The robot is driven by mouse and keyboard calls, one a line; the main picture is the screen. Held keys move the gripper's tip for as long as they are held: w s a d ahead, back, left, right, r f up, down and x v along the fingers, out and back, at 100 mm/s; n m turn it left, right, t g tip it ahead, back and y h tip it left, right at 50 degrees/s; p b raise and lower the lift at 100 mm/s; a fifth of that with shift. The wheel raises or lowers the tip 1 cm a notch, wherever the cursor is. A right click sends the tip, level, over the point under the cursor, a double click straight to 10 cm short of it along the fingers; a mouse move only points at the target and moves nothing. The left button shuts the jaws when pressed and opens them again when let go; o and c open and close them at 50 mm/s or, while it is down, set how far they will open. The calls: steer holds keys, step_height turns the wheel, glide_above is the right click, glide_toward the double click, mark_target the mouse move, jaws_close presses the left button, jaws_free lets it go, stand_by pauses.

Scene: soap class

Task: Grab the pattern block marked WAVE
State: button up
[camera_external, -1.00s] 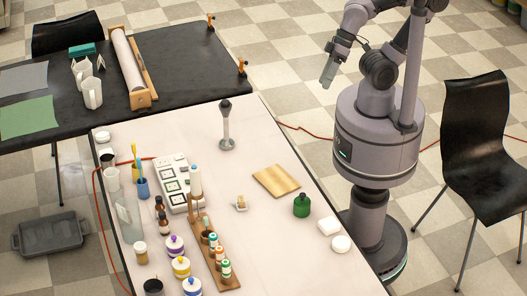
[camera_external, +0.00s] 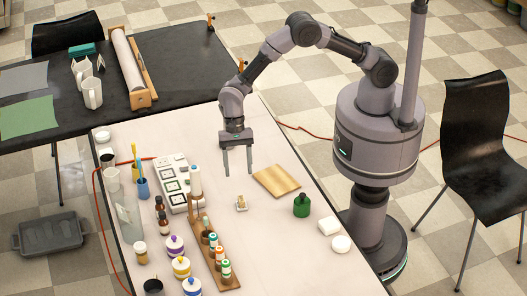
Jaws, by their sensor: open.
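A white tray (camera_external: 165,163) on the left part of the white table holds several small square pieces with dark outlines. They look like pattern blocks, but their markings are too small to read, so I cannot tell which one is WAVE. My gripper (camera_external: 238,174) is open and empty, its two fingers pointing down above the middle of the table. It is to the right of the tray and behind a small white dish (camera_external: 241,209) with a tan piece on it.
A wooden board (camera_external: 277,181) and green bottle (camera_external: 302,206) are right of my gripper. A wooden rack (camera_external: 229,283) of small bottles stands in front of the tray. Brown bottles (camera_external: 163,226), coloured-lid jars (camera_external: 181,268) and a blue cup (camera_external: 142,188) crowd the left side.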

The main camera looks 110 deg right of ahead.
mark_target(241, 198)
steer(key=b+x, duration=0.4)
steer(key=x, duration=0.7)
steer(key=shift+a+f, duration=0.25)
steer(key=shift+f, duration=0.05)
steer(key=shift+r, duration=0.15)
steer(key=shift+c, duration=0.2)
jaws_close()
